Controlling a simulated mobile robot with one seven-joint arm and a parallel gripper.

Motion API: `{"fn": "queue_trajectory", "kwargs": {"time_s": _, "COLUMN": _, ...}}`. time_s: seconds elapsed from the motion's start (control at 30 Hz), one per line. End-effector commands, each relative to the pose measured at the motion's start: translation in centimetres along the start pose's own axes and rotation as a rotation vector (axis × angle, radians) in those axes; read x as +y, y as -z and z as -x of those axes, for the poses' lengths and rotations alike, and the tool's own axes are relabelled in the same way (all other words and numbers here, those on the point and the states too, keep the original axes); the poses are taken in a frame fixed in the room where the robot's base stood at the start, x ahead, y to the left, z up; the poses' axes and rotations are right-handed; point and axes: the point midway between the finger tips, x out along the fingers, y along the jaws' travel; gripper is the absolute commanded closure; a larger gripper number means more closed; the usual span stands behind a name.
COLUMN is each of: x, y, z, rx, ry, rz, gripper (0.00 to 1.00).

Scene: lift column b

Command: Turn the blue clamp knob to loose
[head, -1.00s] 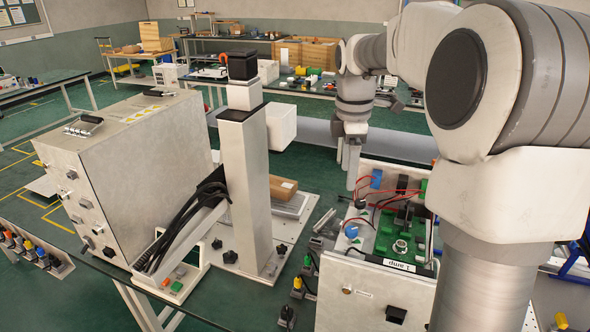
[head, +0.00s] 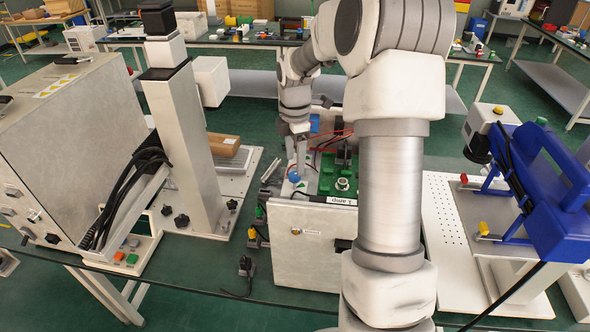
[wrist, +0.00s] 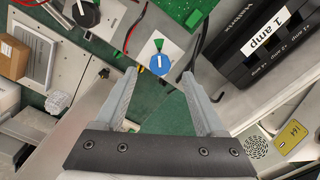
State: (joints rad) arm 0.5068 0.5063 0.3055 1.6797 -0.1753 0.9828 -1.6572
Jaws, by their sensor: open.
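The blue clamp knob (wrist: 159,65) is a round dial with a pale pointer line, set on a small white plate in the wrist view. In the head view the knob (head: 294,177) shows at the left of the open unit. My gripper (wrist: 159,76) is open, with one finger on each side of the knob in the picture; I cannot tell how far above it the fingertips are. In the head view my gripper (head: 300,168) points down beside the knob and nothing is seen in it.
A black block labelled "1 amp" (wrist: 262,38) lies right of the knob in the wrist view. Red and black wires and green boards are close by. The grey lift column (head: 187,135) stands to the left, and a blue-framed device (head: 545,185) to the right.

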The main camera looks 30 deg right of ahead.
Motion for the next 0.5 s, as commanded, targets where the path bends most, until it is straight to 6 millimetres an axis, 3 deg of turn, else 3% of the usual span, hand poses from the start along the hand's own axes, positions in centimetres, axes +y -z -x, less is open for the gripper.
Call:
{"fn": "queue_trajectory", "kwargs": {"time_s": 0.2, "x": 0.0, "y": 0.0, "z": -3.3, "rx": 0.0, "ry": 0.002, "rz": 0.002, "gripper": 0.28}}
{"fn": "queue_trajectory", "kwargs": {"time_s": 0.5, "x": 0.0, "y": 0.0, "z": -4.4, "rx": -0.001, "ry": -0.001, "rz": 0.001, "gripper": 0.28}}
